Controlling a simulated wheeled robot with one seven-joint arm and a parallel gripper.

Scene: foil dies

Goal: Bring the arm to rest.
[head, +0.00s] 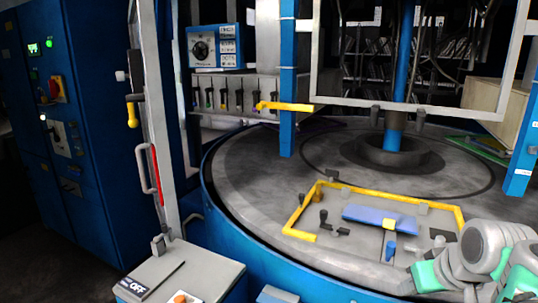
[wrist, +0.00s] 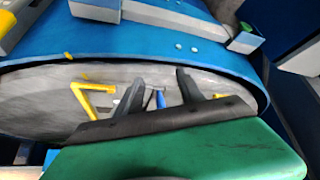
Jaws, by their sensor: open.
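My arm (head: 485,255) enters at the lower right of the head view, grey with green parts, over the near right edge of the round table. My gripper (wrist: 162,84) shows in the wrist view as two dark fingers set apart, in front of a green housing. It is open, and I see nothing held between the fingers. A small blue part (wrist: 160,99) appears beyond and between them. The fingertips are not clearly visible in the head view.
The round grey table (head: 245,190) carries a yellow angled frame (head: 303,208), a blue plate (head: 365,215) and small clamps. A white-framed guard (head: 430,102) hangs above it. A blue cabinet (head: 85,130) and a grey box marked OFF (head: 215,268) stand left. The table's left part is bare.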

